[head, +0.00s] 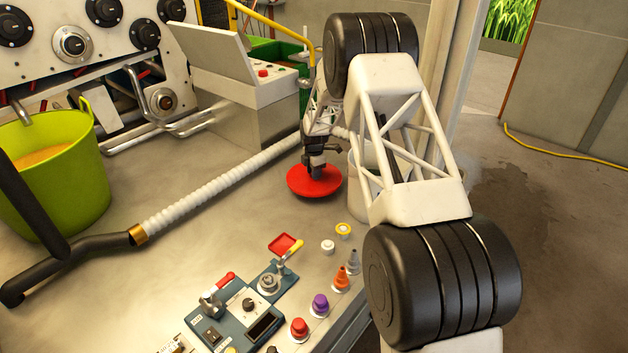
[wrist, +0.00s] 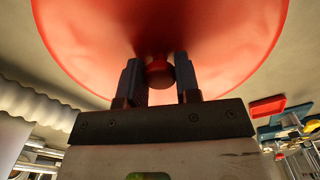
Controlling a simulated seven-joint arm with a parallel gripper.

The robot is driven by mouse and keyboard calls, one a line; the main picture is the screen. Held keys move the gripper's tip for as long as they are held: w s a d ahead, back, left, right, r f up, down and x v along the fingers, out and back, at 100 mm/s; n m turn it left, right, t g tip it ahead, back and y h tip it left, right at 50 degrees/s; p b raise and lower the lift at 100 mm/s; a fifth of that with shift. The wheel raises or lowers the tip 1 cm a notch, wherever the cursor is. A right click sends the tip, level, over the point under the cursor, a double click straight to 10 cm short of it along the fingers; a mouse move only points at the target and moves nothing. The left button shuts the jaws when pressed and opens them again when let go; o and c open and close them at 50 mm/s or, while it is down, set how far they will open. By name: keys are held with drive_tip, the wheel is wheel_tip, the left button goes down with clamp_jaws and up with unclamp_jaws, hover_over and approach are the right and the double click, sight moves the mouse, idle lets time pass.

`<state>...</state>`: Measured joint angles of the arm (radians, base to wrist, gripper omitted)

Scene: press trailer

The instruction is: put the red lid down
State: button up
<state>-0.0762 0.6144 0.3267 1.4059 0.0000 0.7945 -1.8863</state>
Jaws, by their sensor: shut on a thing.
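The red lid (head: 314,182) is a round disc with a knob, seen in the head view near the middle of the workbench. My gripper (head: 316,170) is above it and shut on its knob. In the wrist view the lid (wrist: 160,45) fills the upper part, and its dark red knob (wrist: 160,74) sits between the two fingers of my gripper (wrist: 160,82). The lid looks roughly level in the head view. I cannot tell whether its underside touches the bench or hangs just above it.
A white bucket (head: 358,185) stands right beside the lid, partly behind my arm. A ribbed white hose (head: 215,187) runs to the left. A green bucket (head: 60,175) is at far left. A control panel (head: 240,315), several coloured knobs and a red tray (head: 286,244) are nearer. Bench between is clear.

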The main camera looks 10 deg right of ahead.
drive_tip(key=shift+f, duration=1.9)
drive_tip(key=shift+f, duration=0.1)
drive_tip(key=o, duration=1)
drive_tip(key=shift+c, duration=0.2)
wheel_tip(320, 180, up, 12)
drive_tip(key=shift+r, duration=0.15)
